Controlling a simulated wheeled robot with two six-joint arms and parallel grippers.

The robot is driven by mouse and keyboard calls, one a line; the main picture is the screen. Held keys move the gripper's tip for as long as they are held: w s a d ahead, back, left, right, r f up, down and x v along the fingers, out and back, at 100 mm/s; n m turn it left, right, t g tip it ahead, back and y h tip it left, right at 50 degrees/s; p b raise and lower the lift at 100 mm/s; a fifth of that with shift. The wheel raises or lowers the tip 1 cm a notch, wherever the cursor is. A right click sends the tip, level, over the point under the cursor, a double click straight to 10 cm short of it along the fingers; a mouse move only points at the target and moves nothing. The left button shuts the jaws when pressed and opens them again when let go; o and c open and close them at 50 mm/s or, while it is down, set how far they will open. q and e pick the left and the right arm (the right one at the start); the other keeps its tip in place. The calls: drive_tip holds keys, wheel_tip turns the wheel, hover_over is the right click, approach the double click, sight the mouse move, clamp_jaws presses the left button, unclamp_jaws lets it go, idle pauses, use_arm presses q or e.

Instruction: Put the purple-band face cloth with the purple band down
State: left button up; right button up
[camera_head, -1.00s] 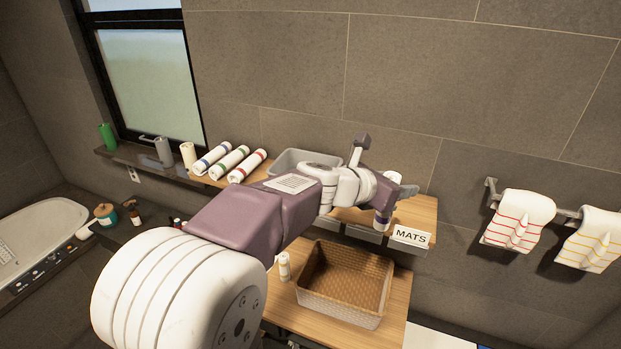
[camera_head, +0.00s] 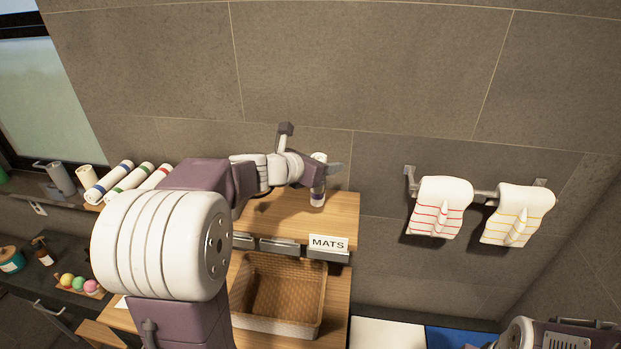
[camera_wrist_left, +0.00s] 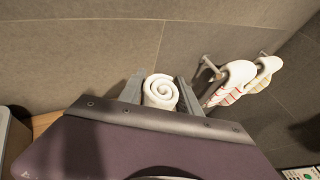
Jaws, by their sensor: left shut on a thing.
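The purple-band face cloth (camera_head: 317,196) is a white roll with a purple band near its lower end. It stands about upright in my left gripper (camera_head: 322,172), over the right part of the wooden shelf (camera_head: 340,225). I cannot tell whether its lower end touches the shelf. In the left wrist view the cloth's spiral end (camera_wrist_left: 160,91) shows between the two fingers of my left gripper (camera_wrist_left: 156,90), which is shut on it. My right gripper is not in view.
Rolled cloths with blue (camera_head: 110,182), green (camera_head: 131,182) and red (camera_head: 156,178) bands lie at the shelf's left. A MATS label (camera_head: 328,243) marks the shelf front. A wicker basket (camera_head: 290,326) sits below. Striped towels (camera_head: 440,208) hang right. The shelf around the cloth looks clear.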

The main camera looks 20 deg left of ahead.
use_arm(q)
drive_tip(key=w+a+f, duration=0.3)
drive_tip(key=f, duration=0.3)
drive_tip(key=shift+a+f, duration=0.3)
drive_tip(key=shift+a, duration=0.05)
drive_tip(key=o, duration=1.3)
drive_tip(key=shift+o, duration=0.2)
drive_tip(key=shift+s+d+r, duration=0.1)
drive_tip(key=shift+s+r, duration=0.05)
drive_tip(key=shift+s, duration=0.05)
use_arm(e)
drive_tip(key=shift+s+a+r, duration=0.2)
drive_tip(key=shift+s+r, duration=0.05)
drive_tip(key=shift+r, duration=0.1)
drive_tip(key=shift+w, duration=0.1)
